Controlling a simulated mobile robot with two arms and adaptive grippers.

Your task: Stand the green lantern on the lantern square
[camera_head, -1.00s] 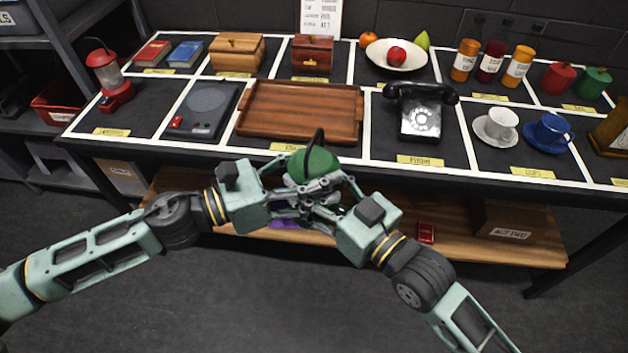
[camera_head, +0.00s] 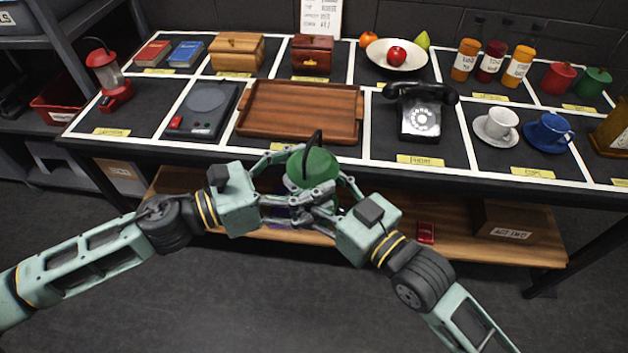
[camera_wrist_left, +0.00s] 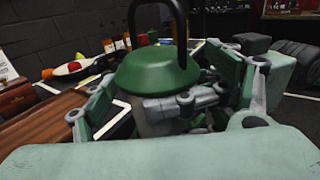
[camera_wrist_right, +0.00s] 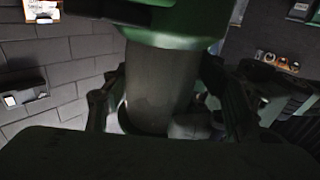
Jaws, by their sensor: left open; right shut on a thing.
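The green lantern (camera_head: 314,166) is held upright in the air in front of the table's front edge, its black handle on top. My right gripper (camera_head: 322,196) is shut on its body; the right wrist view shows the pale cylinder (camera_wrist_right: 160,88) under the green cap between the fingers. My left gripper (camera_head: 288,180) is open, its fingers spread around the lantern's left side; the green cap (camera_wrist_left: 155,70) fills the middle of the left wrist view. A red lantern (camera_head: 108,75) stands in the far-left square (camera_head: 140,100), whose label is too small to read. The lantern's base is hidden.
The tray (camera_head: 300,112), turntable (camera_head: 203,108), black telephone (camera_head: 420,110) and cups (camera_head: 497,127) occupy the front squares. The front part of the red lantern's square is bare. A shelf (camera_head: 460,235) runs below the tabletop.

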